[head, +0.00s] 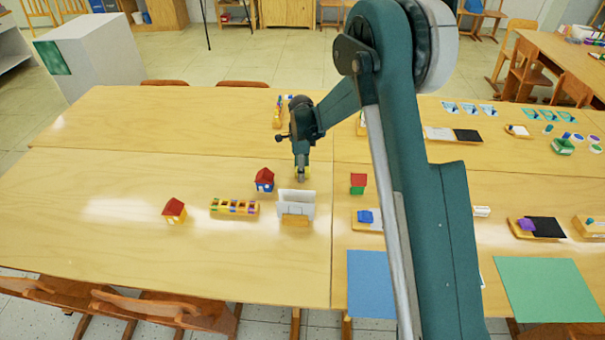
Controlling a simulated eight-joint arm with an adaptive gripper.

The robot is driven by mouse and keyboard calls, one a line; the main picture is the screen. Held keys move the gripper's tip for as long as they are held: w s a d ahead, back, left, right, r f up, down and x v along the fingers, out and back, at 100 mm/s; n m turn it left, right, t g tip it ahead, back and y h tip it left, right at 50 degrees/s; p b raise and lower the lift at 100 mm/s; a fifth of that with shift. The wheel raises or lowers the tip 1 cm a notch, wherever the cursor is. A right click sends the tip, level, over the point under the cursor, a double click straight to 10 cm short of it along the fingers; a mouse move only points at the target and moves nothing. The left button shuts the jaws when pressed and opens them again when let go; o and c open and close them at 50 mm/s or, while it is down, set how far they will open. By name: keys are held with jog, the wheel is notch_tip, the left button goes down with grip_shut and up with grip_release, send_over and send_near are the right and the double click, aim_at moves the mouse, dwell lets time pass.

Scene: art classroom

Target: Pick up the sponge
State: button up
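My gripper (301,174) points down over the front middle table, just behind a white card holder with a wooden base (296,221). A small yellow patch (307,170) shows at my fingertips. It may be the sponge, but it is too small and covered to be sure. I cannot tell whether the fingers touch it or are open or shut. No other thing is clearly a sponge. A blue block (366,216) lies on a wooden tray right of the holder, partly beside my arm.
Little houses (264,179) (174,211) (358,183) and a row of coloured blocks (234,207) stand near the holder. Trays with dark pads (543,228) and blue (371,284) and green sheets (548,290) lie right.

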jog(key=shift+c, duration=0.5)
jog(key=c, duration=0.7)
jog(key=shift+r, duration=0.15)
jog(key=shift+r+p, duration=0.95)
jog(key=shift+r, duration=3.9)
